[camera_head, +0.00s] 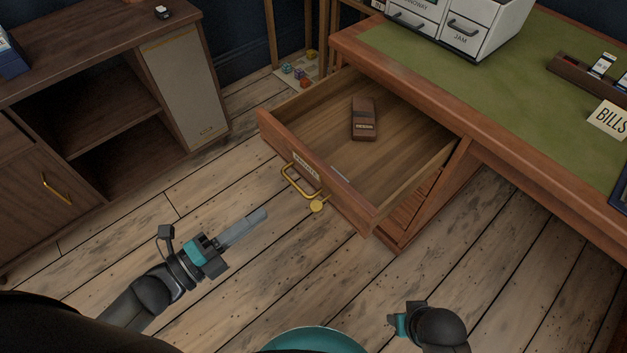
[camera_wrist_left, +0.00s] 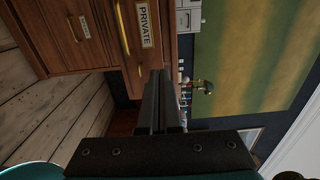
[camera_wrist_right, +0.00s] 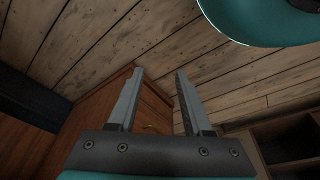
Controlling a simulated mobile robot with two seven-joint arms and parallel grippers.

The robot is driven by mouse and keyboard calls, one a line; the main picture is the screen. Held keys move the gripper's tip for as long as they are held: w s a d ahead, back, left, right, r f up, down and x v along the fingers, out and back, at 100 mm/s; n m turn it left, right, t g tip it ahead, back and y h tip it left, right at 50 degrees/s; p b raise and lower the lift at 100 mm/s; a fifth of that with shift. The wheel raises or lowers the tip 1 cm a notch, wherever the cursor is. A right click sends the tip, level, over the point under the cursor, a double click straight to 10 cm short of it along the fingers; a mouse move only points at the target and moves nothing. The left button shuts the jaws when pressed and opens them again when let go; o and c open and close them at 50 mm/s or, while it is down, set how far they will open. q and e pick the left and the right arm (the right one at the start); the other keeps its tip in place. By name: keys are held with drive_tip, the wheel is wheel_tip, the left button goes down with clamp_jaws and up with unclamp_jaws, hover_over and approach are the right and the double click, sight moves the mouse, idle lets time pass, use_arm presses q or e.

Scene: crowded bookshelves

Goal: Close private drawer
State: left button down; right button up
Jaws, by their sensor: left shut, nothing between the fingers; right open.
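The private drawer (camera_head: 325,192) is pulled well out of the desk in the head view. Its front has a small label and a brass handle (camera_head: 300,187), with a round brass piece at the lower end. A dark brown box (camera_head: 363,118) lies inside it. My left gripper (camera_head: 262,216) is shut and empty, to the left of the drawer front and apart from it. In the left wrist view its fingers (camera_wrist_left: 160,78) point past the PRIVATE label (camera_wrist_left: 146,25). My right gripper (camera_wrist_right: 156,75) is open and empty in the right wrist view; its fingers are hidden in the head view.
The green-topped desk (camera_head: 415,50) carries a white drawer unit (camera_head: 462,24) and a BILLS card (camera_head: 609,117). A dark wooden cabinet (camera_head: 95,75) stands at left. Small coloured dice (camera_head: 300,75) lie behind the drawer. The plank floor before the drawer is clear.

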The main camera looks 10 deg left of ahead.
sight(321, 171)
use_arm(q)
drive_tip(key=b+x, duration=0.3)
drive_tip(key=x, duration=0.9)
drive_tip(key=shift+w+d, duration=0.25)
drive_tip(key=shift+w, duration=0.05)
drive_tip(key=shift+w+d, duration=0.25)
drive_tip(key=shift+w, duration=0.1)
use_arm(e)
wheel_tip(321, 171, up, 7)
drive_tip(key=w+t, duration=0.1)
drive_tip(key=w, duration=0.1)
drive_tip(key=shift+w+a+f, duration=0.15)
drive_tip(key=shift+w+a, duration=0.05)
drive_tip(key=shift+w, duration=0.15)
